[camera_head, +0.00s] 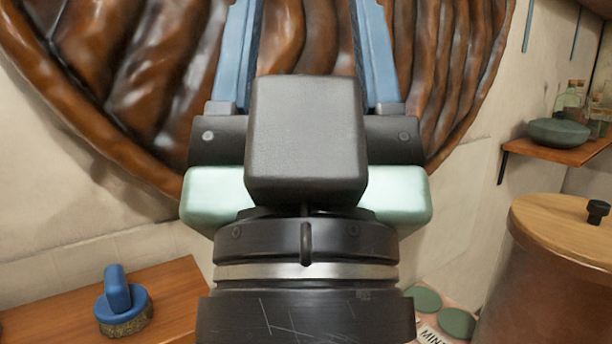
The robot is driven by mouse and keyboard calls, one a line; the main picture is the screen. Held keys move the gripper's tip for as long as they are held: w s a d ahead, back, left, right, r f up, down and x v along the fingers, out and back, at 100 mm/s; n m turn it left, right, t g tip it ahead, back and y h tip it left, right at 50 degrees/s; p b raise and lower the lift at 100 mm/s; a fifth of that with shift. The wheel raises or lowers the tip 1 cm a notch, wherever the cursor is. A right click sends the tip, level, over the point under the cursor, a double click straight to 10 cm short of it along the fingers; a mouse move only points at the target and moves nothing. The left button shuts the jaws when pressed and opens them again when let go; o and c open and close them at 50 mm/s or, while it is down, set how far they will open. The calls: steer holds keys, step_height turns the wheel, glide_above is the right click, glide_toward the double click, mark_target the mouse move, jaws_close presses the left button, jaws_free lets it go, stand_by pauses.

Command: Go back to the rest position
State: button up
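My gripper (307,20) fills the middle of the head view and points up and away. Its two blue fingers stand wide apart, and their tips are cut off by the top edge of the picture. I see nothing between the visible parts of the fingers except the brown background behind them.
A large brown, ridged round form (120,80) covers the wall behind my gripper. A blue-handled brush (118,295) stands on a wooden surface (178,290) at lower left. A copper pot with a wooden lid (565,230) is at right, below a shelf (560,150) with a bowl (560,132).

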step_height(320, 180, up, 21)
steer(key=p, duration=1.8)
steer(key=shift+f, duration=0.3)
steer(key=shift+c, duration=0.9)
